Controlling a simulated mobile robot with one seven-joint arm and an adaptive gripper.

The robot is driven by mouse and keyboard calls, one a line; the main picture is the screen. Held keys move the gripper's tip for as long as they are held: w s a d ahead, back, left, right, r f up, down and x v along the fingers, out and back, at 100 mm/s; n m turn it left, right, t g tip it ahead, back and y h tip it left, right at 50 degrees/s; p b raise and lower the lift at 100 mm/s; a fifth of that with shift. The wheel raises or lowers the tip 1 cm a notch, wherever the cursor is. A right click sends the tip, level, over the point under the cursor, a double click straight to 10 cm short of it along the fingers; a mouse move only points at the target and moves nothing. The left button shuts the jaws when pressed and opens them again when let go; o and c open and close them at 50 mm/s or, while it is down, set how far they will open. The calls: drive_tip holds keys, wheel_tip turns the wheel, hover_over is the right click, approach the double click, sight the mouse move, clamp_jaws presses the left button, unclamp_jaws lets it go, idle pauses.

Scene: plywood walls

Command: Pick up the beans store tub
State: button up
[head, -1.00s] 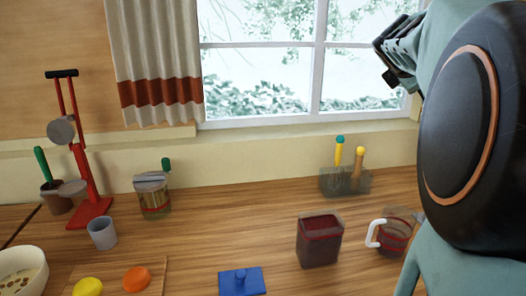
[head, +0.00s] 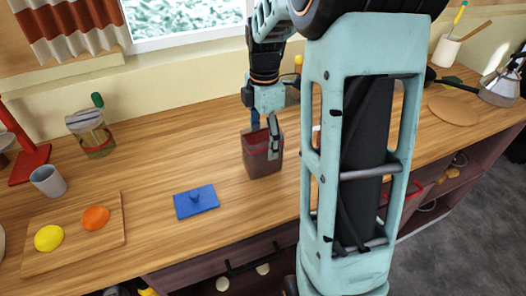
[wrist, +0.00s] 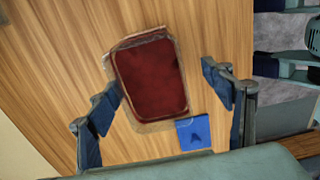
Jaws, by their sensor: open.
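The beans store tub (head: 258,163) is a clear, squarish tub filled with dark red beans. It stands upright and open on the wooden counter, right of a blue lid with a knob (head: 196,201). My gripper (head: 264,130) points down at the top of the tub, and one finger overlaps the tub's right side in the head view. In the wrist view my gripper (wrist: 161,93) is open, its fingers left and right of the tub (wrist: 150,78). I cannot tell whether either finger touches it. The blue lid (wrist: 194,133) lies just below the tub there.
A board (head: 72,254) with a lemon (head: 48,238) and an orange (head: 95,218) lies at the left. A grey cup (head: 47,181) and a lidded jar (head: 93,135) stand behind it. The counter between jar and tub is clear. My arm hides part of the counter's right side.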

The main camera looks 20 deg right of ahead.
drive_tip(key=f, duration=0.8)
drive_tip(key=shift+w, duration=0.4)
drive_tip(key=c, duration=1.5)
drive_tip(key=shift+w+r, duration=0.1)
drive_tip(key=shift+c, duration=1)
drive_tip(key=shift+r+p, duration=0.2)
drive_tip(key=shift+p, duration=0.15)
